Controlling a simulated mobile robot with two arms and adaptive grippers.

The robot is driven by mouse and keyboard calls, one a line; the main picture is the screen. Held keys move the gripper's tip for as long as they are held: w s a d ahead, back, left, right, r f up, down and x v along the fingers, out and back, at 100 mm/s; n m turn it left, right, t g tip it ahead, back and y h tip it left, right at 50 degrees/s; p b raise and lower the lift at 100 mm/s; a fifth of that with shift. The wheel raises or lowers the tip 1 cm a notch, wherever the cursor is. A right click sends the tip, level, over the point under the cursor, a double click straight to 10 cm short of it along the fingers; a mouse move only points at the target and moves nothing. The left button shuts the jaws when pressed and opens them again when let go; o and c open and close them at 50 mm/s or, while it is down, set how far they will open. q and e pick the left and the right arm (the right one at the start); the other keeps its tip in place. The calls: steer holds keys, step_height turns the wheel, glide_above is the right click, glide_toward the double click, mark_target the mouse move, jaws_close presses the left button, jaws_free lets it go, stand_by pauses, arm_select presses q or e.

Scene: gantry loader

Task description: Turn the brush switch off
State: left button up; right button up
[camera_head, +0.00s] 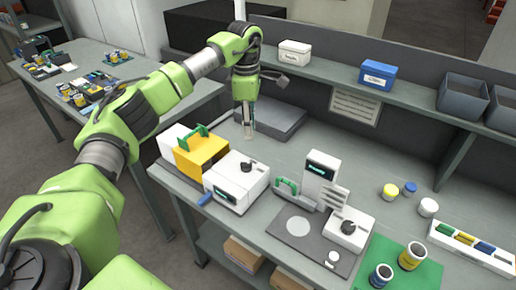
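My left gripper (249,133) points down above the bench, just behind a white box machine (240,183) with a black knob (247,167) on top, a dark display on its front and a blue handle at its left. The fingertips look narrow and close together, but I cannot tell whether they are shut. Nothing shows in them. A second black knob (348,227) sits on a smaller white box (346,240) further right. No label is readable, so I cannot tell which is the brush switch. My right gripper is not in view.
A yellow block (202,158) with a green handle stands left of the white machine. A grey flat box (270,118) lies behind. A white display tower (320,178) and green handle (287,187) stand right. Jars stand on a green mat (418,256). A shelf (330,76) runs behind.

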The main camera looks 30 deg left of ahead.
arm_select(q)
steer(key=a, duration=0.1)
steer(key=p, duration=0.3)
glide_above(246, 163)
steer(key=f, duration=0.6)
steer(key=shift+s, duration=0.3)
steer(key=f, duration=0.2)
steer(key=f+p, duration=0.1)
steer(key=f, duration=0.2)
steer(key=shift+w+f, duration=0.3)
steer(key=shift+f+p, duration=0.25)
steer(key=shift+p, duration=0.05)
steer(key=shift+f, duration=0.25)
jaws_close()
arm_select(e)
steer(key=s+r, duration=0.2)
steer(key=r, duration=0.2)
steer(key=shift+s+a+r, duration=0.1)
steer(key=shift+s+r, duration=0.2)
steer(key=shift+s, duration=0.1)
